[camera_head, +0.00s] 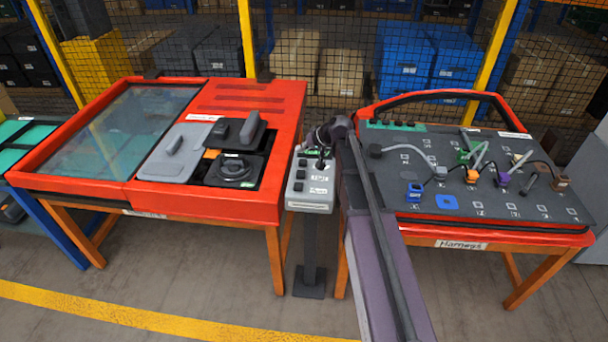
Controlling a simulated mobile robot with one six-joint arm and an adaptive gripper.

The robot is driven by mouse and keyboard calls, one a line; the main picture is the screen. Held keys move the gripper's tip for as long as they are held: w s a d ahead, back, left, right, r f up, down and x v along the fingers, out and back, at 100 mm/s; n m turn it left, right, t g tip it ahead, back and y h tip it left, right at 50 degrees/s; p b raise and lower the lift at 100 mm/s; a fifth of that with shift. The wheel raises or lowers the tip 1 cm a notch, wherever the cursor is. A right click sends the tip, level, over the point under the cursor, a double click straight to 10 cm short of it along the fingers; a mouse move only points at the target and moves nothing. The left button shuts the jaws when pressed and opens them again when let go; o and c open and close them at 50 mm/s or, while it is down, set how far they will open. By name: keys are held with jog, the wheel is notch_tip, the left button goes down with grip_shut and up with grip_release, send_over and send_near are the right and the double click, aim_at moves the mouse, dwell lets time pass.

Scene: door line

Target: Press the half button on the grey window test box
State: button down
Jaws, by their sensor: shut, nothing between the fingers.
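The grey window test box (310,203) stands on a dark post between the two red tables. Its sloped top carries small dark buttons (299,175) in a column on the left, with white labels beside them. The labels are too small to read, so I cannot tell which button is the half one. My gripper (320,164) is over the upper right part of the box top, pointing down, shut and empty. It hides part of the panel there. I cannot tell whether the fingertips touch the panel.
A red table (255,211) with a glass pane and grey parts stands left of the box. A red harness table (480,236) with a dark board, connectors and cables stands on the right. A mesh fence with yellow posts (247,38) runs behind. The front floor is clear.

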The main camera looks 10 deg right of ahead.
aim_at(298, 172)
jog(key=shift+f+b, duration=3.75)
jog(key=shift+f, duration=0.25)
jog(key=shift+f, duration=0.1)
jog(key=shift+f+b, duration=0.3)
jog(key=shift+b, duration=0.1)
jog(key=shift+f+b, duration=0.6)
jog(key=shift+r, duration=0.15)
jog(key=shift+w+r+p, duration=0.1)
jog(key=shift+r+p, duration=0.8)
jog(key=shift+p, duration=0.1)
jog(key=shift+r+p, duration=2.5)
jog(key=shift+p, duration=0.05)
